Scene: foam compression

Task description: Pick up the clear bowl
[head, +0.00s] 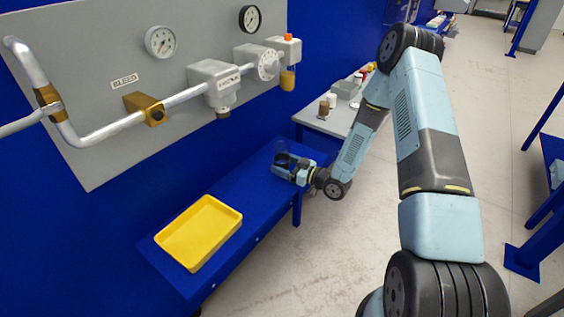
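The clear bowl (280,147) shows only as a faint transparent outline at the far end of the blue bench (262,208). My gripper (282,160) reaches in from the right, low over that end of the bench, and its dark fingers overlap the bowl in the picture. The fingers are small here, and I cannot tell whether they touch the bowl, surround it or are closed on it. Part of the bowl is hidden behind the gripper.
A yellow tray (199,233) lies on the near end of the bench. A grey wall panel (110,55) with gauges and a pipe rises behind it. A grey table (335,122) with small containers stands beyond my gripper. The bench between tray and gripper is clear.

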